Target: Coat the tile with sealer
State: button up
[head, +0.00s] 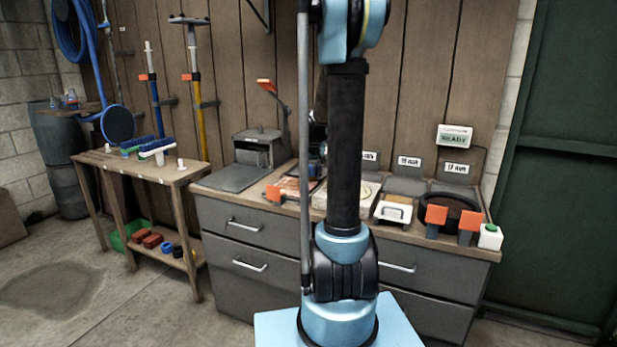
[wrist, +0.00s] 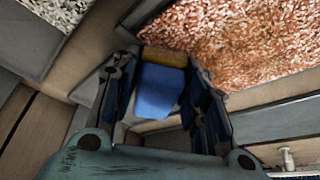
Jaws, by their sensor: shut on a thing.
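My gripper (wrist: 162,65) shows in the wrist view, its dark fingers on either side of a blue block (wrist: 157,93) with a yellow-brown strip (wrist: 163,57) along its far end. It is shut on this block. A reddish speckled tile (wrist: 245,45) lies just beyond the fingers, at the upper right. I cannot tell whether the strip touches the tile. In the head view a reddish tile (head: 289,187) lies on the grey cabinet's top, left of my arm. My arm hides the gripper and the block there.
The cabinet top (head: 236,197) also holds a white-handled tool (head: 394,210), a dark round bowl (head: 449,204), orange-topped holders (head: 470,221) and a white bottle with a green cap (head: 490,237). A grey speckled slab (wrist: 58,10) shows at the wrist view's upper left. A wooden bench (head: 178,173) stands left.

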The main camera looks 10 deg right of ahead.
jog(key=shift+r, duration=2.95)
jog(key=shift+r, duration=1.5)
send_over(294, 179)
jog(key=s, duration=0.1)
jog(key=f, duration=0.1)
jog(key=shift+s+f, duration=0.2)
jog(key=shift+f, duration=2.85)
jog(key=shift+f, duration=0.95)
jog(key=shift+s, duration=0.1)
